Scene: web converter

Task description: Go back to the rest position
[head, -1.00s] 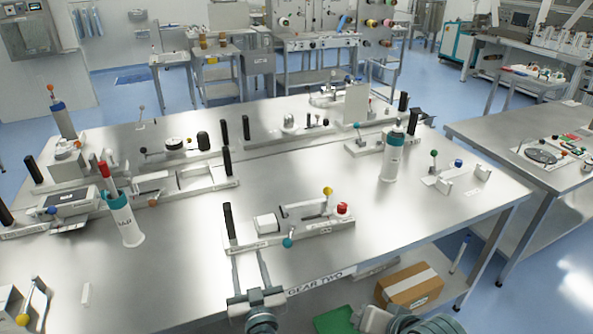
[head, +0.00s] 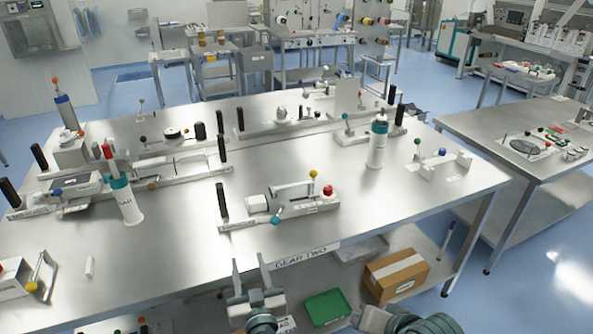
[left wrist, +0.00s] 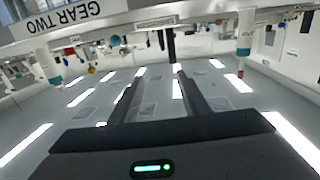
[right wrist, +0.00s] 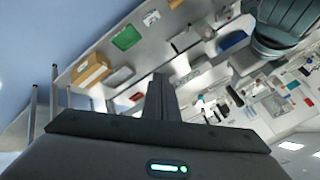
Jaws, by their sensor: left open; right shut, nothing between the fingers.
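My left gripper (head: 250,263) is at the bottom middle of the head view, by the front edge of the steel table (head: 150,262). Its two fingers stand apart with nothing between them; the left wrist view shows them open too (left wrist: 158,78). My right arm is low at the bottom of the head view, right of the left one, and its fingertips are not clear there. In the right wrist view my right gripper (right wrist: 158,82) has its fingers together, with nothing held.
Fixtures with coloured knobs, such as the one with yellow and red knobs (head: 300,210), stand on the table. A cardboard box (head: 396,275) and green tray (head: 326,306) lie on the lower shelf. Another steel table (head: 475,140) stands right, with open floor before it.

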